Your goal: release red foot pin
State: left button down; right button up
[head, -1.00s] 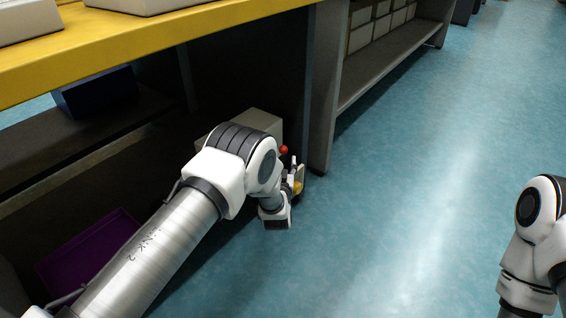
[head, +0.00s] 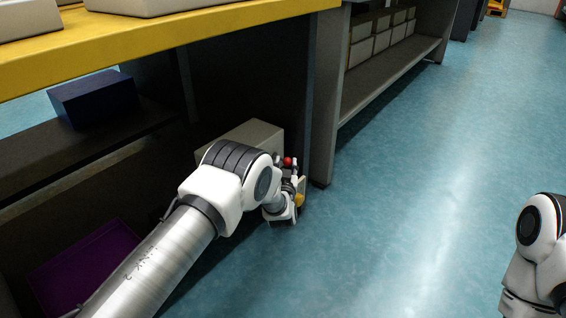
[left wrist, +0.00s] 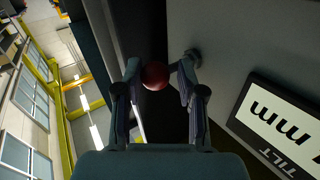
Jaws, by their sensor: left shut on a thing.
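The red foot pin shows a round red knob (head: 288,161) low in front of the dark side panel under the bench. The knob (left wrist: 155,76) also shows in the left wrist view, between the two fingertips. My left gripper (head: 291,166) is shut on the red knob. In the left wrist view, my left gripper (left wrist: 160,72) has one finger on each side of it. The pin's shaft below the knob is hidden. My right arm shows at the right edge, but its gripper is out of view.
A pale box (head: 258,133) stands behind my left arm. A grey panel with a black and white label reading "mm" and "TILT" (left wrist: 275,125) is close beside the fingers. The yellow bench top (head: 150,45) overhangs. A purple tray (head: 85,270) lies lower left. Blue floor to the right is clear.

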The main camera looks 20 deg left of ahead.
pick_arm(q)
jog(key=shift+s+d+r, duration=0.1)
jog(key=shift+d+r, duration=0.05)
jog(key=shift+d, duration=0.35)
jog(key=shift+s+d+r, duration=0.1)
jog(key=shift+d, duration=0.35)
jog(key=shift+d+f, duration=0.15)
jog(key=shift+f, duration=0.05)
jog(key=c, duration=0.9)
grip_release()
jog(key=shift+d, duration=0.1)
jog(key=shift+o, duration=0.3)
jog(key=shift+w+d, duration=0.1)
jog(key=shift+d, duration=0.1)
jog(key=shift+a+f, duration=0.1)
jog(key=shift+a, duration=0.2)
jog(key=v, duration=1.2)
jog(key=shift+a, duration=0.1)
